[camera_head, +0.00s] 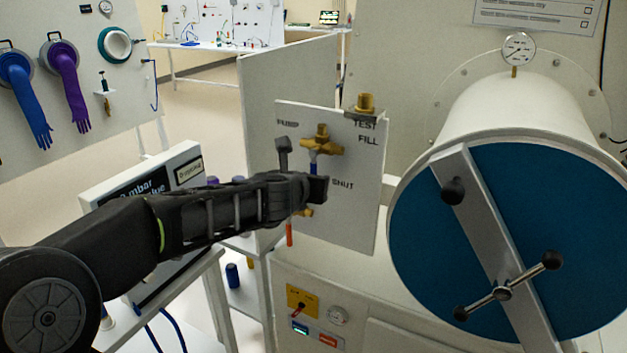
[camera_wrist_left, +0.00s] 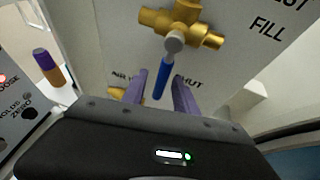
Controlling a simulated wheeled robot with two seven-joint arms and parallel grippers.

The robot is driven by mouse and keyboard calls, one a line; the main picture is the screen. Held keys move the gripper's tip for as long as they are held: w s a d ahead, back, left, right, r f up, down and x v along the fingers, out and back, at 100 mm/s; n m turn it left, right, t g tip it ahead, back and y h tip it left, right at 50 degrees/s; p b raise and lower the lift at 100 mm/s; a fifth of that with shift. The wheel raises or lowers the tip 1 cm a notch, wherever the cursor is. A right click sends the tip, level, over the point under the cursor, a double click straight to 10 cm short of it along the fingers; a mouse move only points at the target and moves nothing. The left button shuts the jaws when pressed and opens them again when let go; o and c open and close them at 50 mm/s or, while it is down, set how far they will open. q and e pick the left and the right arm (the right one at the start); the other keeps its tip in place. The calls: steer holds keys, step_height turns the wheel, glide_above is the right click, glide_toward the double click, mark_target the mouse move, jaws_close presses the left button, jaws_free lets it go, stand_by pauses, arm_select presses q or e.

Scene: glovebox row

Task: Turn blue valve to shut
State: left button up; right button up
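The blue valve is a brass body (camera_head: 322,140) on an upright white panel, with a blue lever handle (camera_head: 313,168) hanging down from it. In the left wrist view the brass body (camera_wrist_left: 186,20) is at the top, and the blue handle (camera_wrist_left: 162,78) points down and slightly left. My left gripper (camera_head: 301,168) is at the panel, partly covering the handle. In the wrist view its two fingers (camera_wrist_left: 160,86) stand apart, one each side of the handle's lower end, with visible gaps. The word SHUT is right of the handle's lower end. My right gripper is not in view.
A red-handled lever (camera_head: 290,234) hangs below the gripper. Another brass fitting (camera_head: 365,104) tops the panel (camera_head: 360,225). A large blue round door (camera_head: 430,230) with a bar and knobs stands right. A display box (camera_head: 140,185) is behind my left arm.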

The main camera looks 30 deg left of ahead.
arm_select(q)
steer(key=p+v, duration=0.2)
steer(key=v, duration=0.5)
steer(key=shift+s, duration=0.2)
stand_by(0.5)
